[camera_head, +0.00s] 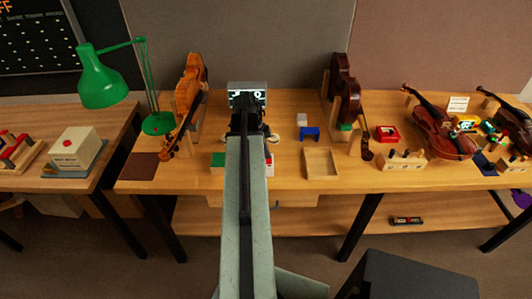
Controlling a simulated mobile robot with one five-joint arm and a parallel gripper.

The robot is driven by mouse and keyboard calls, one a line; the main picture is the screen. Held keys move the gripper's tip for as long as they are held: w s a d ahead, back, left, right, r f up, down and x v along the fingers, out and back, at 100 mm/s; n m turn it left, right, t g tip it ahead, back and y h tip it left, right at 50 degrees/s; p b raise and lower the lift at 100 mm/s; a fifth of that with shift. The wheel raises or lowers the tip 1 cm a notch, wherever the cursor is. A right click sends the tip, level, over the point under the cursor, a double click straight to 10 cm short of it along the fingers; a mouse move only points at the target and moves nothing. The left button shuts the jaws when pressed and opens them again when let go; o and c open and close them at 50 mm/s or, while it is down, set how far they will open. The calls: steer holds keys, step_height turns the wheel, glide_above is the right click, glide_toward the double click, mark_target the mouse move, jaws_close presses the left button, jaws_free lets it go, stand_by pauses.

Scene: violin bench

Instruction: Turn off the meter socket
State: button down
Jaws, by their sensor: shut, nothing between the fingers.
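A pale grey box (249,86) with a dark front and light, round markings stands at the back of the middle workbench. It may be the meter socket; its label and any switch are too small or hidden to make out. My gripper (248,103) is shut and empty, in front of this box, and covers the middle of its front. I cannot tell whether it touches the box. My arm hides the bench below it.
A green lamp (103,83) and a violin (188,95) stand left of my arm. A wooden tray (320,163), a blue block (310,134) and more violins (438,131) are to the right. A white box with a red button (72,148) is on the left table.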

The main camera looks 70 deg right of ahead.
steer(key=shift+w+d+f+b, duration=0.1)
steer(key=shift+f+b, duration=0.35)
steer(key=shift+f, duration=0.1)
steer(key=shift+r, duration=0.25)
steer(key=shift+f, duration=0.1)
steer(key=shift+s+a+f, duration=0.1)
steer(key=shift+s+a, duration=0.25)
steer(key=shift+a, duration=0.45)
steer(key=shift+d+r+p, duration=0.15)
steer(key=shift+r+p, duration=0.3)
steer(key=shift+p, duration=0.2)
steer(key=d+p+v, duration=0.2)
steer(key=p+v, duration=1.1)
steer(key=shift+r+h, duration=0.3)
steer(key=shift+r, duration=0.2)
